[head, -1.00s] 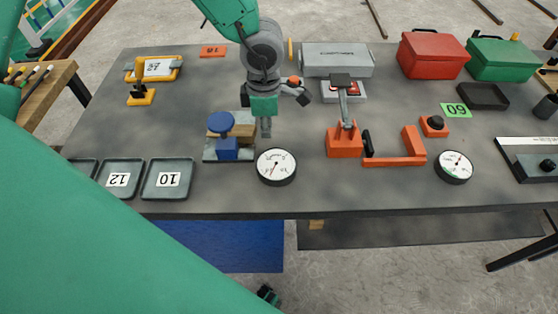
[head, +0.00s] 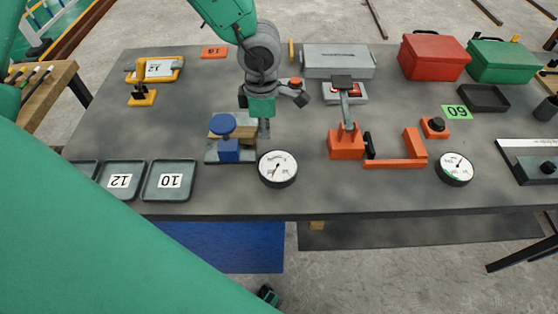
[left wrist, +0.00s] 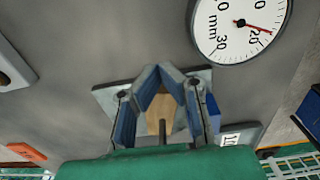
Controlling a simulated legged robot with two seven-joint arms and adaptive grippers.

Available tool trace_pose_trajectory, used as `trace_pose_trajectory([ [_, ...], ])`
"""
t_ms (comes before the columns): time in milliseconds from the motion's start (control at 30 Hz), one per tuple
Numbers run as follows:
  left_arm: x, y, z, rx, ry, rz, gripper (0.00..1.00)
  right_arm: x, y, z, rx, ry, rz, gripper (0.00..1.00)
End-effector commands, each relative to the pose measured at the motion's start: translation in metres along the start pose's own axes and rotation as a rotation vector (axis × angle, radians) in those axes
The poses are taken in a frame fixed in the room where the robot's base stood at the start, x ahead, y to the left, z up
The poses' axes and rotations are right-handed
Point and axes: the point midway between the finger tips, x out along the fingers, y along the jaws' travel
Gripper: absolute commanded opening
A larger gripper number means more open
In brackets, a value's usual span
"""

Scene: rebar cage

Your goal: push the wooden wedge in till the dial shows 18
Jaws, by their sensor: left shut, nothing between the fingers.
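The wooden wedge (head: 242,133) sits in the blue clamp fixture (head: 228,149) on a pale base plate, partly hidden by the blue round knob. The wedge also shows in the left wrist view (left wrist: 158,117). My left gripper (head: 264,128) is shut and empty, pointing down at the wedge's right end; I cannot tell whether it touches. In the left wrist view its fingers (left wrist: 162,82) lie over the wedge. The round white dial (head: 277,169) is right of the fixture. In the left wrist view the dial's (left wrist: 240,27) red needle points close to 20, on the side away from 30.
An orange tag (head: 213,52) lies at the back. Grey trays numbered 12 (head: 119,197) and 10 (head: 168,196) stand at front left. An orange toggle clamp (head: 345,143) and a second dial (head: 455,184) are to the right.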

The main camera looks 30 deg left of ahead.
Motion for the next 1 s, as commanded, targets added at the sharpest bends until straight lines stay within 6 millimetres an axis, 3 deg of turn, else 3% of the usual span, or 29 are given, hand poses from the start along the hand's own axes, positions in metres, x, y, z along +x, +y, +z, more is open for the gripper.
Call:
trace_pose_trajectory([
  [1000, 0.0001, 0.0014, -0.0068, -0.001, 0.000, -0.001, 0.00, -0.0044, 0.0000, -0.0002, 0.000, 0.000, 0.000, 0.00],
])
